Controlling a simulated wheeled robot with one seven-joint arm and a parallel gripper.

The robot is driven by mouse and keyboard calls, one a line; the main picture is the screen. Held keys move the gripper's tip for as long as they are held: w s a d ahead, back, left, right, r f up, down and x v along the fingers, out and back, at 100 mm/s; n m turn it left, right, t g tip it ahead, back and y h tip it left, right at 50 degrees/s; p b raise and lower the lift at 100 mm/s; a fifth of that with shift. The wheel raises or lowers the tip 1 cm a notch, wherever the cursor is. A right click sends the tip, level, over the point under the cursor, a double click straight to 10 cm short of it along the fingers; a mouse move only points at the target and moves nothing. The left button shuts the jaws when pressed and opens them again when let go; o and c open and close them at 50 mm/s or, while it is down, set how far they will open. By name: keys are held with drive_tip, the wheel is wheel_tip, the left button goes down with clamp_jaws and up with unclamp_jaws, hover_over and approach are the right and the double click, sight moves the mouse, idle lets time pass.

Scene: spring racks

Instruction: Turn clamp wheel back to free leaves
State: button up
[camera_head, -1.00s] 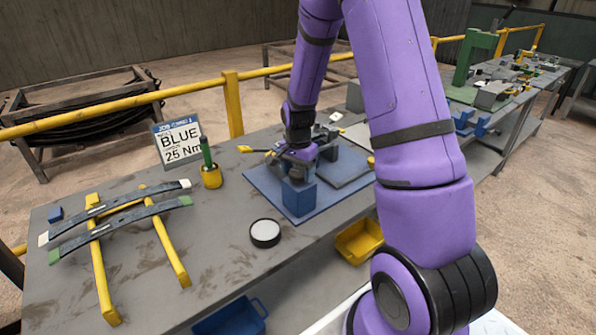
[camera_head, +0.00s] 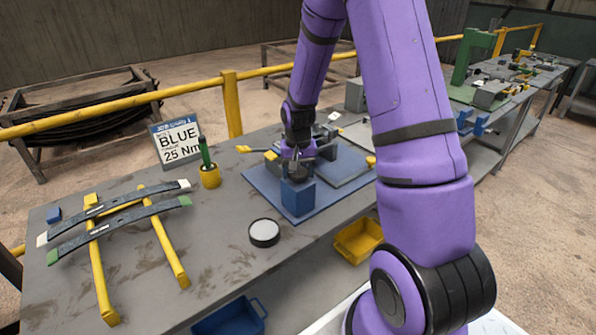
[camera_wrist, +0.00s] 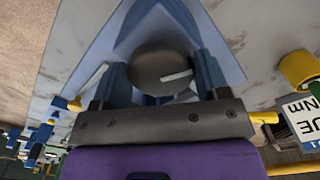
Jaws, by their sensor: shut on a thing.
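The clamp wheel is a dark round knob with a light line on its face, seen in the wrist view (camera_wrist: 160,66). My gripper (camera_wrist: 160,76) has one finger on each side of the wheel and is shut on it. In the head view my gripper (camera_head: 297,168) points down at the blue clamp block (camera_head: 298,197) on the blue mat (camera_head: 258,180); the wheel is mostly hidden there. Two dark leaves (camera_head: 118,226) lie across two yellow bars at the left, one with green ends and one with whitish ends. Whether any leaf is in the clamp cannot be told.
A sign reading BLUE 25 Nm (camera_head: 178,145) stands behind a yellow pot (camera_head: 210,176) holding a green-handled tool. A round dark-rimmed disc (camera_head: 264,232) lies on the bench in front of the mat. A yellow rail (camera_head: 232,105) runs behind the bench.

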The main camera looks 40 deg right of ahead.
idle(0.4)
drive_tip(key=o, duration=0.9)
drive_tip(key=shift+r, duration=0.1)
wheel_tip(320, 180, up, 11)
drive_tip(key=shift+f, duration=0.2)
drive_tip(key=s+a+r+n+t, duration=0.1)
drive_tip(key=s+a+r+n, duration=0.1)
drive_tip(key=s+a+r, duration=0.4)
drive_tip(key=s+a+r+n+t, duration=0.1)
drive_tip(key=s+a+r+t, duration=0.1)
drive_tip(key=s+r, duration=0.5)
drive_tip(key=s+a+r+n, duration=0.1)
drive_tip(key=s+r, duration=0.1)
drive_tip(key=s, duration=0.2)
drive_tip(key=s+a+r+n+t, duration=0.1)
drive_tip(key=s+a+r, duration=0.1)
drive_tip(key=s, duration=0.2)
drive_tip(key=s+a+r+n+t, duration=0.1)
drive_tip(key=s+r, duration=0.2)
drive_tip(key=s, duration=0.2)
drive_tip(key=shift+s+a, duration=0.1)
drive_tip(key=shift+a, duration=0.2)
